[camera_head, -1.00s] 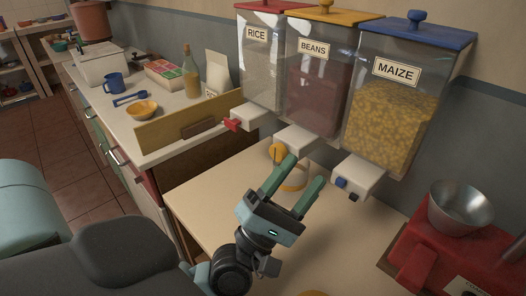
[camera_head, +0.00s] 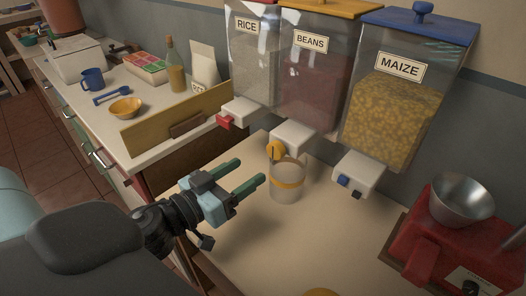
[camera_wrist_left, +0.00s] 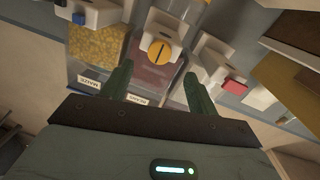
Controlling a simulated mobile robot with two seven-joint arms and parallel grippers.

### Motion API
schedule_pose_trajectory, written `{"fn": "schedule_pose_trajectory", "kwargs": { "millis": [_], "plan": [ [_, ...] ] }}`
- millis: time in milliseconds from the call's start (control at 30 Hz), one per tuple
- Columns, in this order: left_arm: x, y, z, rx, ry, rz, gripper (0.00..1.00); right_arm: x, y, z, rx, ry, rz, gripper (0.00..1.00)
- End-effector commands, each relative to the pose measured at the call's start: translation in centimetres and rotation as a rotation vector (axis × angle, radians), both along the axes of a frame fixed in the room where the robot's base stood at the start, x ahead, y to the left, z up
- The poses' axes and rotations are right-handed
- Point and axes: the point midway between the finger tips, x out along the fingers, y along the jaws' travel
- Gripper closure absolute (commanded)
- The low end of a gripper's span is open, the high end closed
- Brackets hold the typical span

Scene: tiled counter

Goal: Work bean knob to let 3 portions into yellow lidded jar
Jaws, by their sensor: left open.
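The beans dispenser (camera_head: 313,85) hangs on the wall between rice and maize. Its yellow round knob (camera_head: 275,151) is on the front of a white outlet (camera_head: 293,138); the knob also shows in the left wrist view (camera_wrist_left: 159,51), with a dark slot across it. A clear jar with a yellow band (camera_head: 287,184) stands on the counter under the beans outlet. My left gripper (camera_head: 250,175) is open and empty, its green fingers pointing at the knob and jar from the left, apart from the knob. My right gripper is not in view.
The rice outlet with a red knob (camera_head: 225,122) is to the left, the maize outlet with a blue knob (camera_head: 343,180) to the right. A red scale with a metal bowl (camera_head: 461,200) stands at the right. A yellow thing (camera_head: 322,293) is cut off at the bottom edge.

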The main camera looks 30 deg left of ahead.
Motion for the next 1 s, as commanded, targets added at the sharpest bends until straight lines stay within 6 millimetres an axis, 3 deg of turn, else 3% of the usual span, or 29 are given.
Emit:
{"fn": "schedule_pose_trajectory", "kwargs": {
  "millis": [367,667,1000],
  "plan": [
    [0.5,0.0,0.1,0.009,-0.009,0.006,0.41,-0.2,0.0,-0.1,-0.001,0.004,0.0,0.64],
    [2.7,-0.4,0.2,0.01,-0.009,0.006,0.41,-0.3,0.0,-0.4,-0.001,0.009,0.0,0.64],
    [5.9,-1.1,0.4,0.008,-0.011,0.007,0.41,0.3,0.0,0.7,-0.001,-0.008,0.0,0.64]
  ]
}}
